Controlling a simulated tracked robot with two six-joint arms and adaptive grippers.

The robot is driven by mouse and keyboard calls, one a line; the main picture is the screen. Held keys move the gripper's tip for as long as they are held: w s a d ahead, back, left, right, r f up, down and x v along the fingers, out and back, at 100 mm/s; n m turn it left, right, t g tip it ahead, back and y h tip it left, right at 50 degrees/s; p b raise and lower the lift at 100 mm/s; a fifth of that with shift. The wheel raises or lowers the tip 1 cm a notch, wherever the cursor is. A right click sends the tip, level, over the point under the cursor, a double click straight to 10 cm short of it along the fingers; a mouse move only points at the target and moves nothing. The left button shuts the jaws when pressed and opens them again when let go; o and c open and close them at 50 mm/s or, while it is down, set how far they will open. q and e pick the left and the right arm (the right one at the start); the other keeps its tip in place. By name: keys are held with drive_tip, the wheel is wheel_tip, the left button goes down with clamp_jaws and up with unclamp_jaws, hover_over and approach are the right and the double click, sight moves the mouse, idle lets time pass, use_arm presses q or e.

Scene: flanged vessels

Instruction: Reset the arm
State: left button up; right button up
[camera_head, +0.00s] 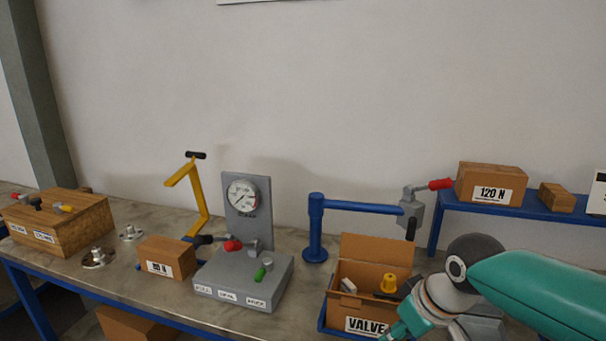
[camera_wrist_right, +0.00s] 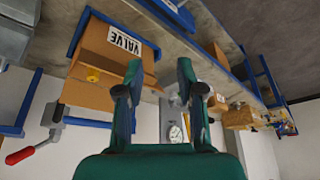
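My right arm comes in from the right in the head view, bent down at a dark round joint. Its gripper (camera_head: 402,323) is at the bottom edge, in front of the open VALVE box (camera_head: 367,325), and is partly cut off. In the right wrist view my right gripper (camera_wrist_right: 158,76) has its two fingers apart with nothing between them. The VALVE box also shows in the wrist view (camera_wrist_right: 108,60), beyond and left of the fingers. I cannot tell whether the gripper touches it. My left arm and gripper are not in view.
A gauge stand (camera_head: 244,279) with coloured levers is mid-bench, beside a small carton (camera_head: 166,257). A yellow bracket (camera_head: 196,196) and blue post (camera_head: 316,225) stand behind. A wooden box (camera_head: 75,225) is left; a blue shelf (camera_head: 510,210) with the 120 N carton (camera_head: 491,182) is right.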

drive_tip(key=s+d+f+m+g+b, duration=0.1)
drive_tip(key=s+f+g+b, duration=0.1)
drive_tip(key=f, duration=1.1)
drive_tip(key=s+d+f+g+b, duration=0.1)
drive_tip(key=s+f+g+b, duration=0.15)
drive_tip(key=f, duration=0.95)
use_arm(q)
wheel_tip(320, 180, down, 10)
drive_tip(key=b, duration=0.4)
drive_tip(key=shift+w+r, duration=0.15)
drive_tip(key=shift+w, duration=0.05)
use_arm(e)
drive_tip(key=s+a+f+m, duration=0.2)
drive_tip(key=s+f, duration=0.2)
drive_tip(key=f, duration=0.4)
drive_tip(key=s+a+f+m+t+y, duration=0.1)
drive_tip(key=s+a+f+m, duration=0.1)
drive_tip(key=s+f, duration=0.3)
drive_tip(key=s+a+f+m+y, duration=0.1)
drive_tip(key=s+f, duration=0.3)
drive_tip(key=f, duration=0.7)
drive_tip(key=shift+s+a+f+m, duration=0.35)
drive_tip(key=shift+a+m, duration=0.1)
drive_tip(key=shift+m, duration=0.45)
